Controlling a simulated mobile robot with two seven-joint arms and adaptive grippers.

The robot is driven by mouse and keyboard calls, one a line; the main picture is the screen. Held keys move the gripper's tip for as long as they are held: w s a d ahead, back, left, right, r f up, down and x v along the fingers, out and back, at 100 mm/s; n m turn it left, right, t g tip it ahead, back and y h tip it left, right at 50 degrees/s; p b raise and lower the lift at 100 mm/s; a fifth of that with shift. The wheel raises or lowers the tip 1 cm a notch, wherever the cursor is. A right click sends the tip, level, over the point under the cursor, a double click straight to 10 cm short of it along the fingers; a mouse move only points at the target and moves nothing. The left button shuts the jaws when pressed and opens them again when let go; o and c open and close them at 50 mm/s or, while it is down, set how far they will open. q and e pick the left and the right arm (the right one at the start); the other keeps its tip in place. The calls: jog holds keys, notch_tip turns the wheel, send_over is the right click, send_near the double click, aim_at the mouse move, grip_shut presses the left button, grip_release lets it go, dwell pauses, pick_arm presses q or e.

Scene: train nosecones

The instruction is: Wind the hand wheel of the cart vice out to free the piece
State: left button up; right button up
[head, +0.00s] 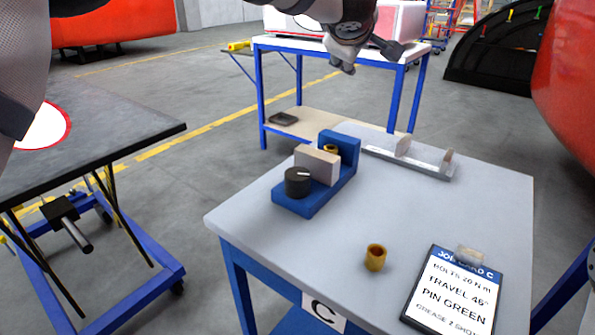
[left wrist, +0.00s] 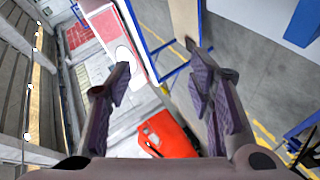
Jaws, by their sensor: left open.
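The cart vice (head: 312,203) is a blue block on the grey cart top in the head view. Its dark hand wheel (head: 297,183), with a light mark on top, is at the near left end. A beige jaw block (head: 317,165) stands behind the wheel, before the blue fixed jaw (head: 346,148). A brass-coloured piece (head: 331,149) shows between them, partly hidden. My left gripper (head: 368,57) is above and beyond the vice, clear of it. In the left wrist view its fingers (left wrist: 163,85) are apart with nothing between them. My right gripper is not seen.
The grey cart (head: 480,205) also bears a brass cup (head: 375,257), a job card (head: 452,290) at the near right and a metal tray (head: 410,158) at the back. A dark-topped table (head: 90,150) stands left. A blue-framed bench (head: 262,95) stands behind.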

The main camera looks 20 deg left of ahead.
pick_arm(q)
jog(key=s+a+f+g+y, duration=0.2)
jog(key=s+f+g, duration=0.2)
jog(key=s, duration=0.1)
jog(key=m+g+y, duration=0.1)
jog(key=m+g, duration=0.2)
jog(key=g, duration=0.4)
send_near(297, 173)
jog(key=shift+t, duration=0.3)
jog(key=x, duration=1)
jog(key=shift+s+f, duration=0.1)
jog(key=shift+s, duration=0.15)
jog(key=c, duration=0.9)
